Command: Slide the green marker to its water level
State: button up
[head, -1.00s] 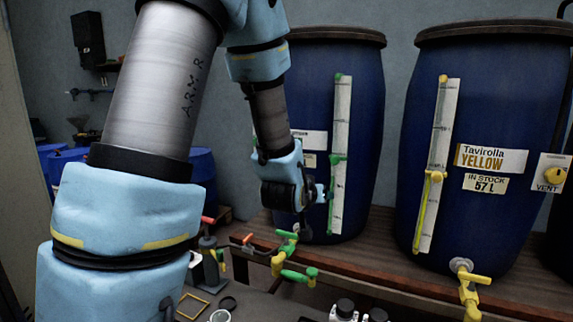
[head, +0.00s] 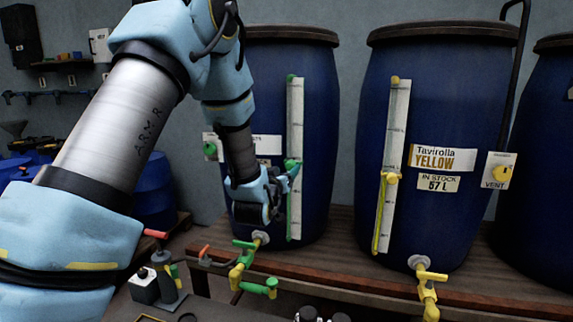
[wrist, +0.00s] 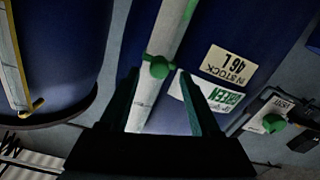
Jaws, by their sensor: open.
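The green marker (head: 292,167) sits on the white scale strip (head: 296,110) of the left blue vat. In the wrist view, which is upside down, the green marker (wrist: 159,67) shows as a round knob between or just beyond my fingertips. I cannot tell whether they touch it. My gripper (head: 287,178) is open at the strip, its two dark fingers (wrist: 158,78) on either side of the knob. Green shows in the tube beside the scale (wrist: 189,9) on the lower vat. The exact water level is hard to make out.
A second blue vat with a yellow marker (head: 391,177) stands at right. Green-and-yellow tap fittings (head: 243,258) stick out below the green vat. A yellow tap (head: 430,280) juts over the bench edge. A green vent knob (wrist: 273,122) shows in the wrist view.

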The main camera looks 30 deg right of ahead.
jog(key=shift+x, duration=1)
jog(key=shift+s, duration=0.1)
grip_shut()
dwell(0.7)
